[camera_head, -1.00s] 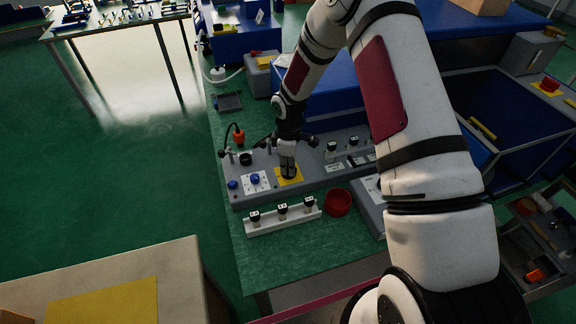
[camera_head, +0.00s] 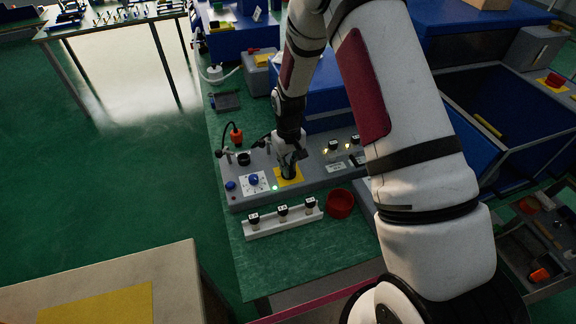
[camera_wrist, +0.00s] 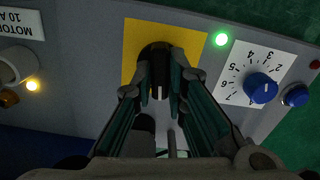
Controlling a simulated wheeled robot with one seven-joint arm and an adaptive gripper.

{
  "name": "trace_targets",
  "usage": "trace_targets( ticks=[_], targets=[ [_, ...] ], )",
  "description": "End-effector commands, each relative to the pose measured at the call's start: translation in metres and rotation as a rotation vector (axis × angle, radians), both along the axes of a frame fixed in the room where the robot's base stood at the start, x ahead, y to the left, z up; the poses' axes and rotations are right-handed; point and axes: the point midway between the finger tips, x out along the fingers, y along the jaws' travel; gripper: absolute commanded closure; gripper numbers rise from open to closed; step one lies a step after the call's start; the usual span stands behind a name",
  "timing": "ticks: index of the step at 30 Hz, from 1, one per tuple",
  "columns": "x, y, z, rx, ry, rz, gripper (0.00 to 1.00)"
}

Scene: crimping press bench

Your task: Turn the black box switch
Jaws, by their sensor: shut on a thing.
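The black switch (camera_wrist: 155,58) sits on a yellow plate (camera_wrist: 190,40) of the grey control panel. In the wrist view its white mark points toward my gripper. My gripper (camera_wrist: 158,88) is shut on the switch, one finger on each side of it. In the head view my gripper (camera_head: 290,168) points down at the yellow plate (camera_head: 284,183) and hides most of the switch. A green lamp (camera_wrist: 222,39) beside the plate is lit. It also shows in the head view (camera_head: 275,188).
A blue knob (camera_wrist: 261,88) on a numbered dial and a blue button (camera_wrist: 296,95) are beside the lamp. A lit amber lamp (camera_wrist: 33,85) is on the other side. A white rack (camera_head: 284,218) with several black-topped pieces and a red bowl (camera_head: 340,203) stand in front of the panel.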

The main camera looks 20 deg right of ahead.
Motion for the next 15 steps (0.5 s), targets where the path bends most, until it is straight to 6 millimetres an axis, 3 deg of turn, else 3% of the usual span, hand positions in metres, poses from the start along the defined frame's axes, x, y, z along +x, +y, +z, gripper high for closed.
trace_targets(
  ticks=[15],
  targets=[
    [0.001, 0.0003, 0.0, 0.0, -0.002, -0.183, 1.0]
  ],
)
